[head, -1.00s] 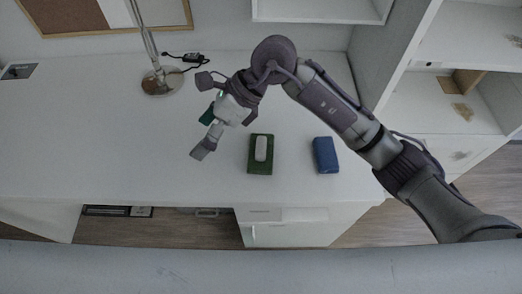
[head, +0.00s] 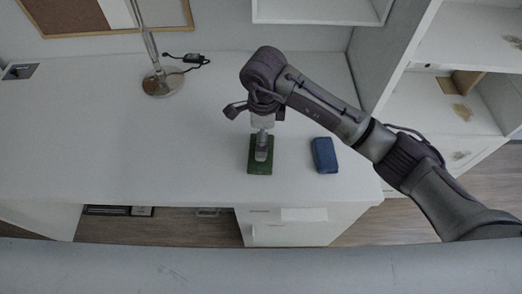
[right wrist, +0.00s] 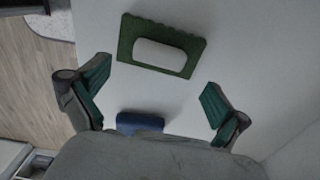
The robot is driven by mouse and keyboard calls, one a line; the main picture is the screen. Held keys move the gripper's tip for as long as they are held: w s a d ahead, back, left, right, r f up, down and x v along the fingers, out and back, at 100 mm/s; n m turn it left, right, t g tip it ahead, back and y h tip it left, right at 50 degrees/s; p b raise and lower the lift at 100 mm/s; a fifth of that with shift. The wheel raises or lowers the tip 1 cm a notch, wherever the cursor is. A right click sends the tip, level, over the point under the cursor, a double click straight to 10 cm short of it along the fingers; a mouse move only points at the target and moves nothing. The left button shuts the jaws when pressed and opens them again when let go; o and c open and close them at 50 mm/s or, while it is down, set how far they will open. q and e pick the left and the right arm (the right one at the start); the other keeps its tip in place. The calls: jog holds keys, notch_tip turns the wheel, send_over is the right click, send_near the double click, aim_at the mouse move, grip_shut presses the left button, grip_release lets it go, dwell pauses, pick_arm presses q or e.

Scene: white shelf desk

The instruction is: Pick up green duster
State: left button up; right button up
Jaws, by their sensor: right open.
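The green duster (head: 260,168) lies flat on the white desk near its front edge, with a pale block-shaped handle on top. In the right wrist view the duster (right wrist: 126,48) is at the top, beyond and between the fingertips, and nothing touches it there. My right gripper (head: 262,140) is above the duster in the head view and hides part of it. In the right wrist view my right gripper (right wrist: 155,90) is open and empty, its green-padded fingers wide apart. My left gripper is in neither view.
A blue duster-like block (head: 325,155) lies right of the green duster; it also shows in the right wrist view (right wrist: 140,122). A lamp base (head: 162,84) stands at the back left. The desk's left side is clear. A white shelf (head: 440,100) stands at the right.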

jog(key=f, duration=0.3)
jog(key=f+p, duration=0.1)
jog(key=f, duration=0.1)
jog(key=shift+a, duration=0.25)
jog(key=c, duration=1.2)
